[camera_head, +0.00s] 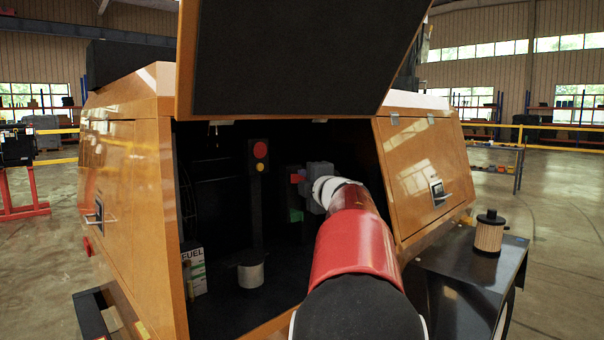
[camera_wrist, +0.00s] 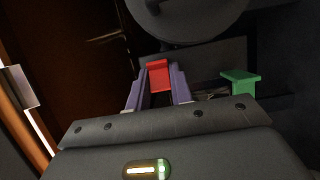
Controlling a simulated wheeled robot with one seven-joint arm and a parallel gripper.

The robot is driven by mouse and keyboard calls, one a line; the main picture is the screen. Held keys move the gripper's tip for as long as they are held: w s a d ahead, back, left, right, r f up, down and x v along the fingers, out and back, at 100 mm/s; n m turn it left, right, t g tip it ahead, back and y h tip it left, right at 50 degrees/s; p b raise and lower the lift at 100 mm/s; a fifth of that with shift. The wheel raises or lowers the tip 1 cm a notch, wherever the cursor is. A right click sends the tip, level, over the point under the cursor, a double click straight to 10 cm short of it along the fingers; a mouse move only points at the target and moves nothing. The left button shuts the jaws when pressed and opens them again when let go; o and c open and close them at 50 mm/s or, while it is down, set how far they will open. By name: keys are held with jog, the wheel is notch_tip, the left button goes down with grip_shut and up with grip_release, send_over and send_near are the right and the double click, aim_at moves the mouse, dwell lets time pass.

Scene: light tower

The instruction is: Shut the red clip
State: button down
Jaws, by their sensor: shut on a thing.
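The red clip (camera_wrist: 159,76) shows in the wrist view, between the two fingers of my gripper (camera_wrist: 160,92). The fingers are shut on it from both sides. In the head view the red clip (camera_head: 297,178) is a small red patch inside the open compartment, just left of my gripper's grey body. My arm reaches into the compartment from the front and hides much of the area around the clip. Whether the clip is open or closed cannot be told from these views.
A green clip (camera_wrist: 240,82) is right of my fingers. A dark round part (camera_wrist: 190,15) is just beyond them. The orange housing (camera_head: 140,180) has a raised lid (camera_head: 300,60) above my arm. A FUEL box (camera_head: 194,272) and a cylindrical filter (camera_head: 489,232) stand nearby.

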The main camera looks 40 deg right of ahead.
jog(key=shift+w+d+n+y, duration=0.25)
jog(key=shift+n+y, duration=0.65)
jog(key=shift+y, duration=0.5)
jog(key=shift+w+d+n+y, duration=0.1)
jog(key=shift+d+n+y, duration=0.2)
jog(key=shift+n+y, duration=0.85)
jog(key=shift+w+d+n+y, duration=0.25)
jog(key=shift+n+y, duration=0.4)
jog(key=shift+y, duration=1.3)
jog(key=c, duration=1.2)
grip_release()
jog(key=shift+c, duration=0.2)
